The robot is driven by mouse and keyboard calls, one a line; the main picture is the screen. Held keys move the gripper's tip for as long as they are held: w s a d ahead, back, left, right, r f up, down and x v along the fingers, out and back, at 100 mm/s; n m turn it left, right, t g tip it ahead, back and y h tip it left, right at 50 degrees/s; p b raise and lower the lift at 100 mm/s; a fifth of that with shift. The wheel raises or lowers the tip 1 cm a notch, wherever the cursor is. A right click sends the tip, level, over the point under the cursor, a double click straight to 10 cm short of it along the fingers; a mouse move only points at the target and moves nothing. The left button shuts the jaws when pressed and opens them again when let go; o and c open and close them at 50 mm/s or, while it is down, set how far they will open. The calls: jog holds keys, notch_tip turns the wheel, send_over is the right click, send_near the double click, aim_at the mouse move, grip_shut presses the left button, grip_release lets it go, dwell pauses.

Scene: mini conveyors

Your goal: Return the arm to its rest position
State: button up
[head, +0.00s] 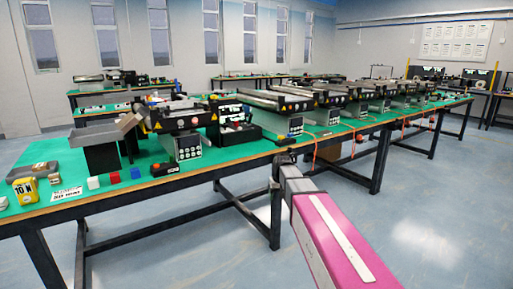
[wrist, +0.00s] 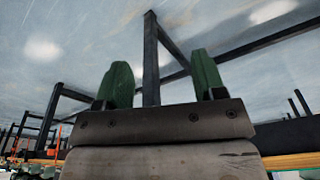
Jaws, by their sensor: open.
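My gripper (wrist: 158,85) shows in the wrist view with two green fingers spread apart. Nothing is between them; behind them are the pale floor and dark table legs. In the head view my arm, with a pink and white link, reaches up from the bottom right, and its end (head: 284,157) is in front of the near edge of the long green-topped table (head: 230,164). The fingers are too small to make out in the head view. The wrist view looks upside down, with the table edge along its bottom.
Several mini conveyors (head: 275,100) stand in a row on the table. At its left end are a grey bin (head: 101,157), a yellow 10 N block (head: 25,191), and small white, red and blue cubes (head: 135,172). The floor (head: 420,220) at right is clear.

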jog(key=s+d+f, duration=0.3)
jog(key=s+f, duration=0.1)
jog(key=s, duration=0.4)
jog(key=s+d+f+m+g, duration=0.1)
jog(key=s+f, duration=0.3)
jog(key=s, duration=0.4)
jog(key=s+d+f+m, duration=0.1)
jog(key=s+d+f, duration=0.3)
jog(key=s, duration=0.4)
jog(key=shift+s+d+g, duration=0.15)
jog(key=shift+d+g, duration=0.15)
jog(key=shift+g, duration=0.1)
